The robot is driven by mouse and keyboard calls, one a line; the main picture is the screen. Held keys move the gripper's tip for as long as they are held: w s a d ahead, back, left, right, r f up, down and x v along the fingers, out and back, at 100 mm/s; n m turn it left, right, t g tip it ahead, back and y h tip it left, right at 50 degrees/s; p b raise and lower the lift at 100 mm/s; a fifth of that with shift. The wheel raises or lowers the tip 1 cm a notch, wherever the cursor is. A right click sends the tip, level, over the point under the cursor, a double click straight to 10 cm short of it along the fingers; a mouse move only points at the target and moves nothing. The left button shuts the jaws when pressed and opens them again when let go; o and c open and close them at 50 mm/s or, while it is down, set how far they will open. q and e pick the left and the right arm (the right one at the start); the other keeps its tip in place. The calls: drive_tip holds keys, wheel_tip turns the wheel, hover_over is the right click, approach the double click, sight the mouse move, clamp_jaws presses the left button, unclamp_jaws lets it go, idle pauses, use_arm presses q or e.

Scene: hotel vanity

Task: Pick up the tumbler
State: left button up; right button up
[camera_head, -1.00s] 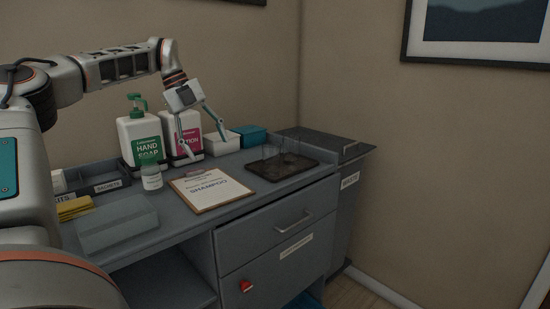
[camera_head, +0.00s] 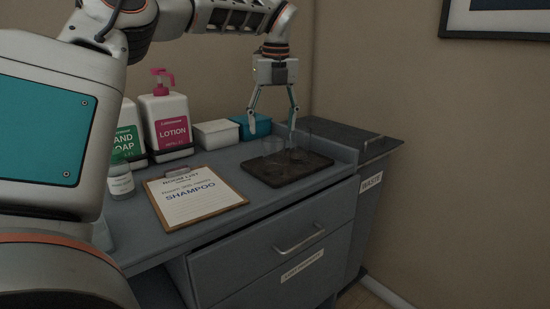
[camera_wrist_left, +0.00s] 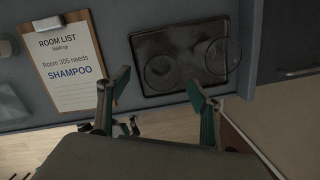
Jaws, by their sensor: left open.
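Two clear glass tumblers stand on the dark tray (camera_head: 262,174) at the right of the counter: a left tumbler (camera_head: 273,152) and a right tumbler (camera_head: 301,140). They are faint and transparent. In the wrist view they show as thin rings, the left tumbler (camera_wrist_left: 160,72) and the right tumbler (camera_wrist_left: 223,57), on the tray (camera_wrist_left: 182,40). My left gripper (camera_head: 272,126) points down with fingers spread, empty, at the tumblers. In the wrist view my left gripper (camera_wrist_left: 158,82) has its fingertips apart near the tray's lower edge. My right gripper is not visible.
A clipboard (camera_head: 195,200) lies left of the tray. A lotion bottle (camera_head: 168,118), a soap bottle (camera_head: 127,135), a white box (camera_head: 216,134) and a blue box (camera_head: 256,126) stand behind. The waste unit (camera_head: 352,138) is at the right; a white jar (camera_head: 120,181) is left.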

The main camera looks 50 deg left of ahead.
sight(274, 154)
use_arm(q)
drive_tip(key=f, duration=0.6)
drive_tip(key=shift+w+a, duration=0.2)
drive_tip(key=shift+w, duration=0.15)
drive_tip(key=shift+c, duration=0.3)
drive_tip(key=c, duration=1.3)
drive_tip(key=shift+o, duration=0.2)
